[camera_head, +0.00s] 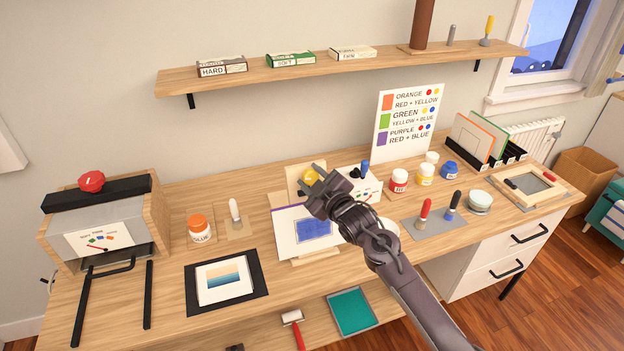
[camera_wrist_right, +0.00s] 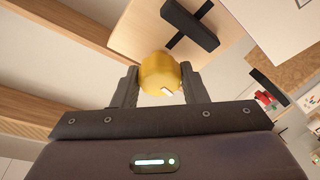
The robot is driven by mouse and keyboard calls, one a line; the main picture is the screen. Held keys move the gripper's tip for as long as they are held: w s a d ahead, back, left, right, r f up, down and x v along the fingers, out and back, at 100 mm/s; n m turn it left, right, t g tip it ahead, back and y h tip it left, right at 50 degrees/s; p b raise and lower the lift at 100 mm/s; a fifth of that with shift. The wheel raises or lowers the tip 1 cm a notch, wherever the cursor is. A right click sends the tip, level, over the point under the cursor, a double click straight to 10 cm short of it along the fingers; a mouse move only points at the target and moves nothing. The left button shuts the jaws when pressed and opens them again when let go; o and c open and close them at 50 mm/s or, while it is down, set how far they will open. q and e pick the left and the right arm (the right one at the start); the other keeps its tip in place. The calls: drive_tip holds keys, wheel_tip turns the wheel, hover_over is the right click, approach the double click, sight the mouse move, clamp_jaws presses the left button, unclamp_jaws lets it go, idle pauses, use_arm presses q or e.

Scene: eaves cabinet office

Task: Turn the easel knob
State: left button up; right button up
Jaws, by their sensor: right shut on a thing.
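The easel knob (camera_head: 308,175) is yellow and round, at the top of a small wooden easel (camera_head: 291,180) in the middle of the desk. My right gripper (camera_head: 318,186) reaches it from the lower right and hides part of the easel. In the right wrist view the yellow knob (camera_wrist_right: 160,74) sits between the two fingers of my right gripper (camera_wrist_right: 158,88), which is shut on it. A white mark shows on the knob's face. A sheet with a blue patch (camera_head: 314,229) leans on the easel. My left gripper is not in view.
Paint jars (camera_head: 398,180) stand right of the easel, in front of a colour chart (camera_head: 407,122). A glue jar (camera_head: 201,228) and a framed picture (camera_head: 224,283) are to the left. A wall shelf (camera_head: 340,68) runs above.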

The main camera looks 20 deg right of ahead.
drive_tip(key=n, duration=0.3)
drive_tip(key=shift+g+y, duration=0.4)
drive_tip(key=n+b, duration=0.1)
drive_tip(key=n, duration=0.3)
drive_tip(key=shift+g, duration=0.4)
drive_tip(key=n+g+b, duration=0.1)
drive_tip(key=n, duration=0.2)
drive_tip(key=shift+f+n, duration=0.1)
drive_tip(key=shift+n, duration=0.3)
drive_tip(key=n+g+b, duration=0.1)
drive_tip(key=n, duration=0.2)
